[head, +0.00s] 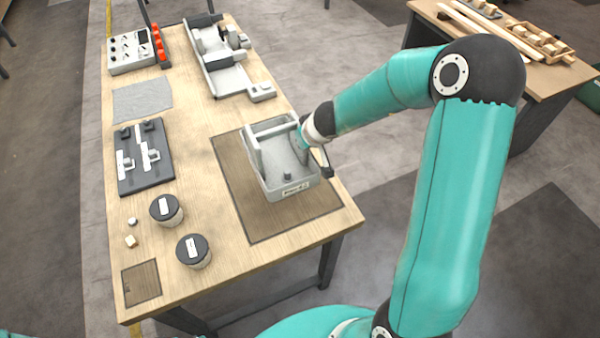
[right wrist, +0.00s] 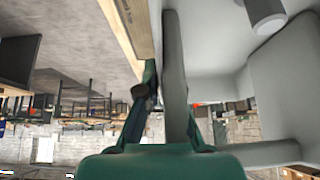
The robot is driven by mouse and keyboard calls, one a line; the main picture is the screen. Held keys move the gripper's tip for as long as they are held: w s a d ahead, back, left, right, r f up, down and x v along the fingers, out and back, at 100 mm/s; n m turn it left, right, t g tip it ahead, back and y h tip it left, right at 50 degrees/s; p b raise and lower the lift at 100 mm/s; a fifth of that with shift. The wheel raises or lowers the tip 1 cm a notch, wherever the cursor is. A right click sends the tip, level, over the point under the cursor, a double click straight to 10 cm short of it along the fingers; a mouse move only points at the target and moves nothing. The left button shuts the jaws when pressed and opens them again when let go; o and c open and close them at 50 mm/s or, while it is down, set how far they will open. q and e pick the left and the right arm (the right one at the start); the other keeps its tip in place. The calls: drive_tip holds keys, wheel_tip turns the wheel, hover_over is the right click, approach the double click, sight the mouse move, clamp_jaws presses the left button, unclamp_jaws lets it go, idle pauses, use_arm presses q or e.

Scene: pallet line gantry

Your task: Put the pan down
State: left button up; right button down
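The pan is a light grey, open, box-like tray (head: 292,191) with a label on its front wall and a small dark knob inside. It is over the brown mat (head: 250,205) at the right side of the table. Whether it touches the mat or hangs just above it I cannot tell. My right gripper (head: 313,150) is at the pan's right wall. In the right wrist view the fingers (right wrist: 172,100) stand on both sides of the grey pan wall (right wrist: 174,60) and look closed on it. My left gripper is out of view.
Another bench (head: 560,80) stands at upper right.

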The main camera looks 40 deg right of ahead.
sight(303, 163)
drive_tip(key=shift+s+f, duration=0.1)
drive_tip(key=shift+f, duration=0.8)
wheel_tip(303, 163, down, 7)
drive_tip(key=b, duration=0.3)
drive_tip(key=shift+r+b, duration=0.1)
drive_tip(key=shift+b, duration=0.3)
drive_tip(key=shift+f, duration=0.4)
wheel_tip(303, 163, down, 3)
drive_tip(key=b, duration=0.3)
drive_tip(key=shift+f, duration=0.55)
drive_tip(key=shift+r, duration=0.1)
